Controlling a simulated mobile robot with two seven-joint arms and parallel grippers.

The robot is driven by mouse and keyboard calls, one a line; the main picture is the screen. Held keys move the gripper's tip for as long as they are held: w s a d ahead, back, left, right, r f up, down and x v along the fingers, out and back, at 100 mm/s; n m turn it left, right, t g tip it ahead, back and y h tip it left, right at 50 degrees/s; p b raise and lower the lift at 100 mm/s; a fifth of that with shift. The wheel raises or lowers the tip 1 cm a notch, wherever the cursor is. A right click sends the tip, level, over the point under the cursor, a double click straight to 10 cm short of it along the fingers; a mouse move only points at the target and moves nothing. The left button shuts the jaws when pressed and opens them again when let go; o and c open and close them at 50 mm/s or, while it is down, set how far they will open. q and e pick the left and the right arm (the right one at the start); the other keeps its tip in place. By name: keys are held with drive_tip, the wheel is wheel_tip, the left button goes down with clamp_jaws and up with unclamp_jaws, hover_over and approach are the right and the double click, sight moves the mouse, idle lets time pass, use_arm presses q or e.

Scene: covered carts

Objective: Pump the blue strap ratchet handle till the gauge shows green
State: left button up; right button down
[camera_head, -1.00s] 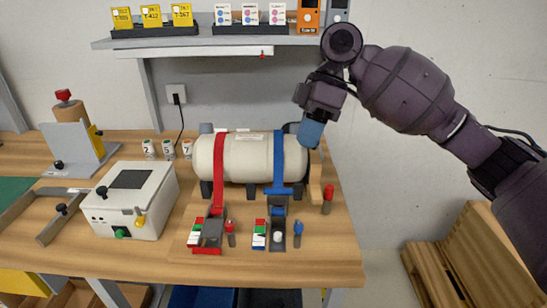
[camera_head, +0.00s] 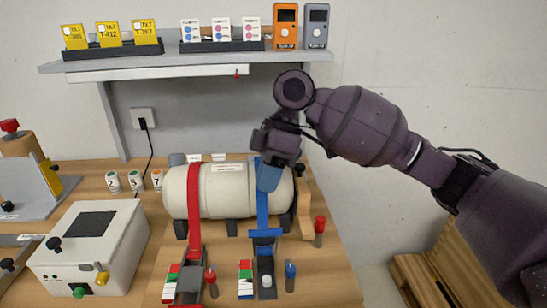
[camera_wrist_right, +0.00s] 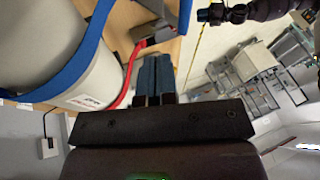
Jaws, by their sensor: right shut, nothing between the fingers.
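The blue strap (camera_head: 263,207) runs over the right part of a cream tank (camera_head: 226,192). Its blue ratchet handle (camera_head: 265,234) lies at the strap's lower end, above a dark ratchet base (camera_head: 266,266). A gauge with green, white and red bands (camera_head: 246,278) stands left of that base; its reading is too small to tell. My right gripper (camera_head: 268,178) is shut and empty, its blue fingers in front of the strap's upper part. The closed fingers (camera_wrist_right: 152,78) show beside the blue strap (camera_wrist_right: 75,62) in the wrist view. What seems my left gripper (camera_wrist_right: 210,15) shows there, its jaws unclear.
A red strap (camera_head: 194,210) with its own ratchet (camera_head: 190,276) and gauge (camera_head: 171,283) lies to the left. A blue-topped post (camera_head: 290,275) and red-topped posts flank the ratchets. A white box (camera_head: 90,245) stands left. A shelf (camera_head: 190,62) hangs above the tank.

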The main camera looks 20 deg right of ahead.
drive_tip(key=shift+s+a+f, duration=0.3)
drive_tip(key=shift+s+f, duration=0.3)
drive_tip(key=shift+f, duration=0.1)
drive_tip(key=shift+s+a+f, duration=0.25)
drive_tip(key=shift+s+f, duration=0.3)
drive_tip(key=shift+f, duration=0.1)
drive_tip(key=shift+s+a+f, duration=0.3)
drive_tip(key=shift+s+f, duration=0.3)
drive_tip(key=shift+f, duration=0.1)
drive_tip(key=shift+w, duration=0.1)
